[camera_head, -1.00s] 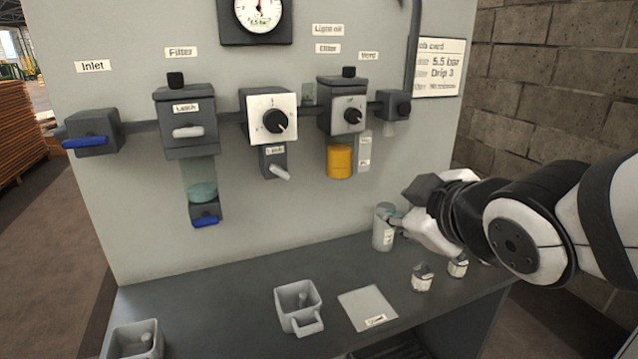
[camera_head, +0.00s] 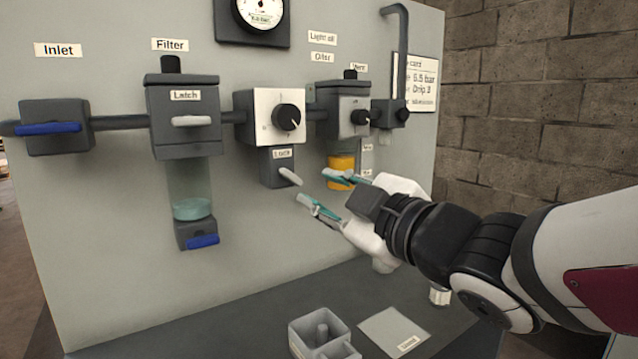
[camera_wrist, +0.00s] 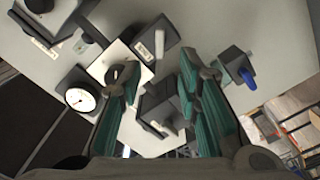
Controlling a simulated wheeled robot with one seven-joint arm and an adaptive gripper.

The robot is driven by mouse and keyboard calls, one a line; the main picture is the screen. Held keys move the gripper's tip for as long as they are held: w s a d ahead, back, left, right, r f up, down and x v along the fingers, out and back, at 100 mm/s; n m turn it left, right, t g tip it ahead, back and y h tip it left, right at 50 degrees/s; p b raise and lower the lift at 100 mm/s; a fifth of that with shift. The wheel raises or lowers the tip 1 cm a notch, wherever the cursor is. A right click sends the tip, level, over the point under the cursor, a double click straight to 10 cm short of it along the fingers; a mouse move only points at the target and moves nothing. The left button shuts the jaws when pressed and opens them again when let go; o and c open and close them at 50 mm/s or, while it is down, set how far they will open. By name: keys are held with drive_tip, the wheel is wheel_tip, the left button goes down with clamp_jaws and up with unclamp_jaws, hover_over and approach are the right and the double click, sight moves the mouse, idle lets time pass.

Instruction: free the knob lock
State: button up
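The lock is a dark grey block (camera_head: 279,168) labelled "Lock", below the white-faced regulator (camera_head: 274,117) and its black knob (camera_head: 288,117). A pale lever (camera_head: 290,176) sticks out of the block, slanting down to the right. My gripper (camera_head: 320,190) is open and empty, its teal fingertips just right of and slightly below the lever, with no visible contact. The knob is partly hidden behind the left finger there.
The filter (camera_head: 184,120) with its clear bowl and blue drain lever (camera_head: 203,241) is left of the lock. The oiler's amber bowl (camera_head: 342,163) is behind my upper finger. A grey cup (camera_head: 320,333) and a pale card (camera_head: 394,332) lie on the bench below.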

sight(294, 178)
drive_tip(key=p+x, duration=0.2)
drive_tip(key=p, duration=0.5)
drive_tip(key=shift+w+a+r, duration=0.1)
drive_tip(key=shift+a, duration=0.05)
drive_tip(key=shift+w+p, duration=0.1)
drive_tip(key=shift+p, duration=0.95)
drive_tip(key=x, duration=0.8)
drive_tip(key=shift+w+a+f, duration=0.15)
drive_tip(key=shift+w+f, duration=0.05)
clamp_jaws()
